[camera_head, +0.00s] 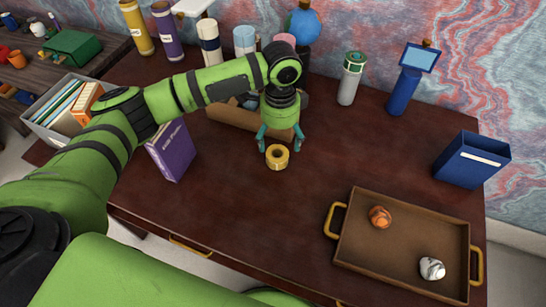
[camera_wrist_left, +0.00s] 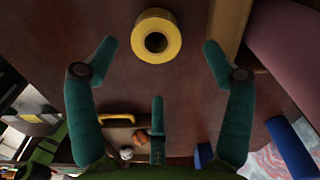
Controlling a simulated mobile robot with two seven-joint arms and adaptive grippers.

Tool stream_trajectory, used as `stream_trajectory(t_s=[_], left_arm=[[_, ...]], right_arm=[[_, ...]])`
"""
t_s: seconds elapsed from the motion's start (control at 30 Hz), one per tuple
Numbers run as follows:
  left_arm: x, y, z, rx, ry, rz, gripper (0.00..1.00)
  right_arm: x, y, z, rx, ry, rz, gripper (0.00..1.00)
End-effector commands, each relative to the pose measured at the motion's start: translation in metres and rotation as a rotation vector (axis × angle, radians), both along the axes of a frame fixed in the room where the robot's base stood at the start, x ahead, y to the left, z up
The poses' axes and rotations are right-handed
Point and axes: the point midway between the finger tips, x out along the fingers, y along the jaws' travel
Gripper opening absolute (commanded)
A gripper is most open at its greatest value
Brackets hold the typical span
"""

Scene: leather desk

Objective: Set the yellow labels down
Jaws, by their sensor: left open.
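A roll of yellow labels (camera_head: 277,157) sits on the dark leather desk, in front of a brown box. In the left wrist view the yellow roll (camera_wrist_left: 157,36) shows its round dark hole, beyond the fingertips and between their lines. My left gripper (camera_head: 278,138) is above and just behind the roll, pointing down. Its teal fingers (camera_wrist_left: 160,50) are spread wide, with nothing held between them. In the head view the fingertips come close to the roll; I cannot tell whether any touches it. My right gripper is not in view.
A brown tray (camera_head: 390,248) with an orange ball (camera_head: 380,217) and a white ball (camera_head: 432,268) is at the front right. A purple box (camera_head: 172,152) stands left, a blue bin (camera_head: 472,160) right. A brown box (camera_head: 232,116) is behind the gripper. The desk's middle right is clear.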

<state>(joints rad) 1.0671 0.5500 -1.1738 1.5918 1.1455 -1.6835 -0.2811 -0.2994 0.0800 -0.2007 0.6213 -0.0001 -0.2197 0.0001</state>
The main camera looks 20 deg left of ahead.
Motion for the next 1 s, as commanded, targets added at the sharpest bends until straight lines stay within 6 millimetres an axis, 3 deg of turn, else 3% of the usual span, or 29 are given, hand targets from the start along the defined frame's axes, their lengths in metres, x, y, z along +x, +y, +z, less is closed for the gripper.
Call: stream_trajectory(t_s=[0.5, 0.8, 0.93, 0.97, 1.0], left_arm=[[-0.005, 0.000, -0.063, 0.002, 0.003, 0.002, 0.82], [-0.005, 0.000, -0.069, 0.002, 0.002, 0.000, 0.82], [-0.005, 0.000, -0.068, 0.002, 0.002, 0.001, 0.30], [-0.005, 0.000, -0.068, 0.002, 0.002, 0.001, 0.23], [-0.005, 0.000, -0.069, 0.002, 0.002, 0.001, 0.22]], right_arm=[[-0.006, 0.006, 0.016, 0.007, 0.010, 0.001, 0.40], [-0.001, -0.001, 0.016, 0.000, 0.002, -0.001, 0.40], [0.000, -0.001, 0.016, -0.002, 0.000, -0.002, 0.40], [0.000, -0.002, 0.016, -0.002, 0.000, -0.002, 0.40], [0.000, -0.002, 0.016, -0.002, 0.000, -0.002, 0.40]])
